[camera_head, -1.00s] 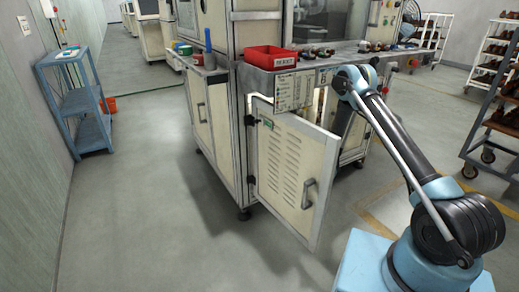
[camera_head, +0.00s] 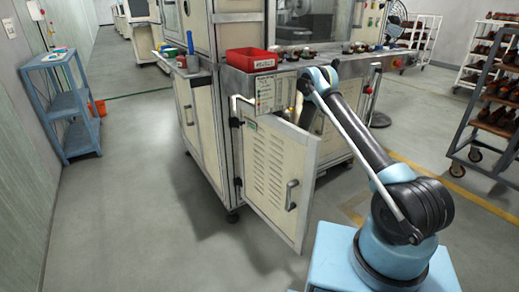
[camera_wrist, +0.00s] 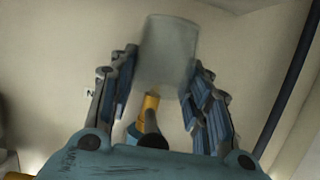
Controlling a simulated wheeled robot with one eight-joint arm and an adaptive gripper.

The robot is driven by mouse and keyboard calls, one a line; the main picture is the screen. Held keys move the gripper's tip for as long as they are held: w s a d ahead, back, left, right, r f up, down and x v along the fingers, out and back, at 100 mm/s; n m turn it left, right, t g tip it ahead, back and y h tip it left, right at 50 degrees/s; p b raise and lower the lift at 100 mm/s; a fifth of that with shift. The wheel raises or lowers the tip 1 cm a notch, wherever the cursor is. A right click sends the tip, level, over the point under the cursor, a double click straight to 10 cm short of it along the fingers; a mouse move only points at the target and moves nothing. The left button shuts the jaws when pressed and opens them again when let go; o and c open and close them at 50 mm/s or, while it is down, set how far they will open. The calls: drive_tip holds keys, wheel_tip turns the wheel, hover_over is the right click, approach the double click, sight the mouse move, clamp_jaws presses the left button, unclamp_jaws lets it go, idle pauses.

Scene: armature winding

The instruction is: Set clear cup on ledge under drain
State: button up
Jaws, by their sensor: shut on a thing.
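The clear cup (camera_wrist: 168,50) shows in the wrist view as a pale, see-through cup between the fingers of my gripper (camera_wrist: 165,70). The gripper is shut on it, one finger on each side. A yellow fitting (camera_wrist: 151,103) with a dark round end shows just below the cup in that picture; I cannot tell whether it is the drain. In the head view my arm reaches to the opening behind the ajar cabinet door (camera_head: 268,165). The gripper and cup are hidden there. I cannot make out the ledge.
A dark pipe or hose (camera_wrist: 296,85) runs along the right of the wrist view. The machine's bench carries a red bin (camera_head: 250,61). A blue shelf (camera_head: 62,108) stands left and a shoe rack (camera_head: 490,115) right. Floor left of the machine is clear.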

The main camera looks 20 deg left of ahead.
drive_tip(key=shift+d+f, duration=0.15)
drive_tip(key=shift+f, duration=0.7)
drive_tip(key=shift+d+f, duration=0.1)
drive_tip(key=shift+f, duration=0.75)
drive_tip(key=o, duration=0.9)
drive_tip(key=shift+f, duration=0.1)
drive_tip(key=shift+o, duration=0.2)
